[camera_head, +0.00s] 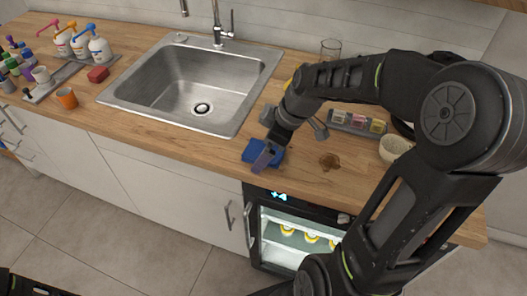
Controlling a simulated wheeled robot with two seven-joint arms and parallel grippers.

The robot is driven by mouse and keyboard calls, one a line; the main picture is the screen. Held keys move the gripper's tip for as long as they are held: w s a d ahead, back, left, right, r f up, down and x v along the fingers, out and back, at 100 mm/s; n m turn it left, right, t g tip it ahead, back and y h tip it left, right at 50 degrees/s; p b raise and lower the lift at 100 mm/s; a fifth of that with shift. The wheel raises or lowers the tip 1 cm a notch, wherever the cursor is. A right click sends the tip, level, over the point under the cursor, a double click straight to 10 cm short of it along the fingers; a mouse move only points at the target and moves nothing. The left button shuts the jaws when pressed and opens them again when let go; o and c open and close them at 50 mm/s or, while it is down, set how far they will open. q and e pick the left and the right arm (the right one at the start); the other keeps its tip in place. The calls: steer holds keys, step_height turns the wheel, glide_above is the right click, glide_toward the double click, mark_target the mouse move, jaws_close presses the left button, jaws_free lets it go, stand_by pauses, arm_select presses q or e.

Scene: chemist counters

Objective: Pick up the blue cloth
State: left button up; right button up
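My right gripper (266,156) reaches down from the right, and a grey finger overlaps the right part of the cloth. Part of the cloth is hidden behind that finger. I cannot tell whether the fingers touch the cloth, or whether they are open or shut.
A steel sink (165,84) with a tap (218,25) is set behind the cloth. A brown spill (329,161), a spice tray (357,123) and a pale bowl (394,148) are to the right. A red sponge (98,74) and an orange cup (67,98) stand left.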

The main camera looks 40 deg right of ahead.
steer(key=c, duration=1.4)
steer(key=shift+r, duration=0.1)
step_height(320, 180, up, 10)
steer(key=shift+f+b, duration=0.1)
steer(key=shift+b, duration=0.25)
